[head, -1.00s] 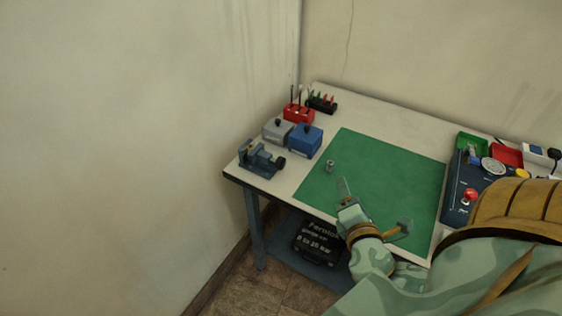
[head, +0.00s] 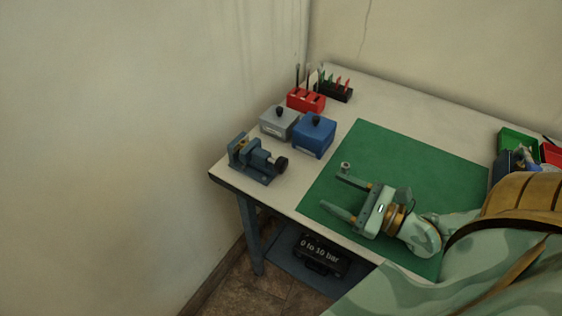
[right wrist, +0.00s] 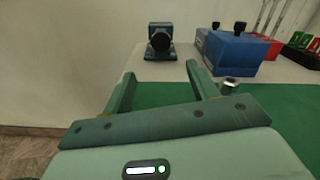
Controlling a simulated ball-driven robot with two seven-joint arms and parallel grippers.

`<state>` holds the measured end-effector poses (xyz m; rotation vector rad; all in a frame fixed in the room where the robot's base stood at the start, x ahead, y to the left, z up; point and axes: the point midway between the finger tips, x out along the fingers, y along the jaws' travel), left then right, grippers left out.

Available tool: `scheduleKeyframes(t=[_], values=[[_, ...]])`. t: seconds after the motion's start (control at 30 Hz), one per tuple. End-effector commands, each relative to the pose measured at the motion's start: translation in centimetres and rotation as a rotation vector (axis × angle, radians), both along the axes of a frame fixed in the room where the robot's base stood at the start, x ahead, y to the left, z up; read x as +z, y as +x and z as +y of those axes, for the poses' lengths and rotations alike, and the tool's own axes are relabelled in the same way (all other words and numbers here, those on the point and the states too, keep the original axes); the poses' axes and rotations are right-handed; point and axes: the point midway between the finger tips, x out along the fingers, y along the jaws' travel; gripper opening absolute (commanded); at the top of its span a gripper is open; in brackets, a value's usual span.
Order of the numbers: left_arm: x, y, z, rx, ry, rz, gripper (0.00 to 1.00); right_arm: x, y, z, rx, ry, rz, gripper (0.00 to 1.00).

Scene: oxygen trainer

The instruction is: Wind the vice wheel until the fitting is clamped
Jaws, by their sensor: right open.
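The blue-grey vice (head: 250,158) stands near the left corner of the table, and its dark wheel (head: 281,163) faces right. In the right wrist view the vice (right wrist: 160,34) is straight ahead, with its wheel (right wrist: 161,42) toward me. The small metal fitting (head: 345,168) stands on the green mat, apart from the vice; it also shows in the right wrist view (right wrist: 230,85), just right of the right finger. My right gripper (head: 333,197) is open and empty above the mat's left part, pointing left, short of the vice. My left gripper is not in view.
A grey box (head: 279,123) and a blue box (head: 314,137) with black knobs stand behind the vice. A red tool holder (head: 306,101) and a black rack (head: 335,91) are further back. The green mat (head: 420,160) is mostly clear. Walls close off the left and back.

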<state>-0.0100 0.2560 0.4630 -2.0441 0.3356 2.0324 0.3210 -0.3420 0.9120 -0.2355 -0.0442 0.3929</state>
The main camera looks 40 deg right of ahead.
Motion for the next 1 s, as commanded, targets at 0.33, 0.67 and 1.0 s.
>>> scheduleKeyframes(t=[0.33,0.67,1.0], values=[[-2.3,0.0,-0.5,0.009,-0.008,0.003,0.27,0.0,7.5,3.0,-0.002,0.007,-0.007,0.59],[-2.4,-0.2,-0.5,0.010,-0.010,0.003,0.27,0.3,13.3,5.4,-0.004,0.005,-0.004,0.59],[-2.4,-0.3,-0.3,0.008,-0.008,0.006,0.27,0.2,14.4,5.9,-0.001,0.003,-0.001,0.59]])
